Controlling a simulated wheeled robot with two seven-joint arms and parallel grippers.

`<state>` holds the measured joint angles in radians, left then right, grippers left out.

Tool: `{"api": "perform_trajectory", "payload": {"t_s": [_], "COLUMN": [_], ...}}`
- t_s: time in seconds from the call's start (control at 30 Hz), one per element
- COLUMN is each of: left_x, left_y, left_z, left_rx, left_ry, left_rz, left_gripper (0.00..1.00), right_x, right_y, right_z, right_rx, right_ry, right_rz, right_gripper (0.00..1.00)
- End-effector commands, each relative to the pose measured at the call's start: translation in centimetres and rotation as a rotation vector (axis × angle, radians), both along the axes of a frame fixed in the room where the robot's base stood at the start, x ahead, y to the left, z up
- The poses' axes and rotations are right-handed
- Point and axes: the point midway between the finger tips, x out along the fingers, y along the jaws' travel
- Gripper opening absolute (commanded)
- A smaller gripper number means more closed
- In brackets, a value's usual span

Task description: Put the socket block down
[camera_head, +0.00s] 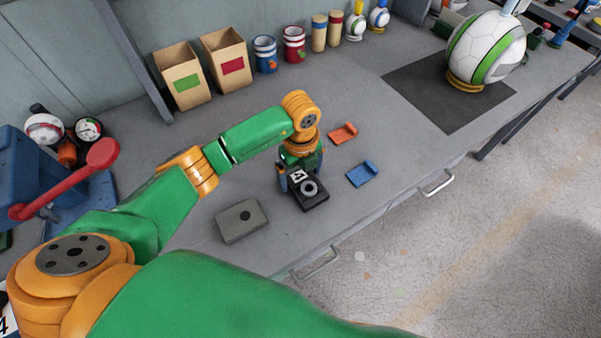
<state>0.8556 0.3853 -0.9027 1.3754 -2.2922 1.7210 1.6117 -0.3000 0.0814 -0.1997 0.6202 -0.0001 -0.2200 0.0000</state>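The socket block (312,201) is a small black block with a grey ring and a black-and-white marker on its top. It is at the front middle of the workbench in the head view. My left gripper (301,176) reaches down over it from behind, with its fingers on either side of the block's far end, and appears shut on it. The gripper covers part of that end. I cannot tell whether the block touches the bench or hangs just above it. My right gripper is not in view.
A grey plate with a dark hole (242,221) lies left of the block. An orange holder (343,133) and a blue holder (362,174) lie to the right. A ball machine (486,50) stands on a dark mat (420,95). Cartons (183,77) and cans line the back.

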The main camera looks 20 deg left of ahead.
Motion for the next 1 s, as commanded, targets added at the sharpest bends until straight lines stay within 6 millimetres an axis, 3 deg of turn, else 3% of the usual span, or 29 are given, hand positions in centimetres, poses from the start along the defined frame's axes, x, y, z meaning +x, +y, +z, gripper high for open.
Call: {"api": "perform_trajectory", "payload": {"t_s": [0.17, 0.5, 0.6, 1.0], "left_x": [0.1, 0.1, 0.0, -0.1], "left_y": [0.0, 0.0, 0.0, 0.0], "left_z": [1.3, 10.5, 11.9, 12.4], "left_rx": [-0.001, 0.001, 0.001, 0.000], "left_ry": [-0.002, -0.006, -0.003, 0.000], "left_rz": [0.000, -0.001, -0.001, 0.000], "left_gripper": [1.00, 1.00, 1.00, 1.00], "right_x": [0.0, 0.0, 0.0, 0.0], "right_y": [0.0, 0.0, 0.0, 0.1], "right_z": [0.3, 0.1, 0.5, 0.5], "right_rx": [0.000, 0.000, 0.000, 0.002], "right_ry": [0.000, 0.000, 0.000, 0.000], "right_rz": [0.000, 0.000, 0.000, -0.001], "right_gripper": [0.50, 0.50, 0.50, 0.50]}}
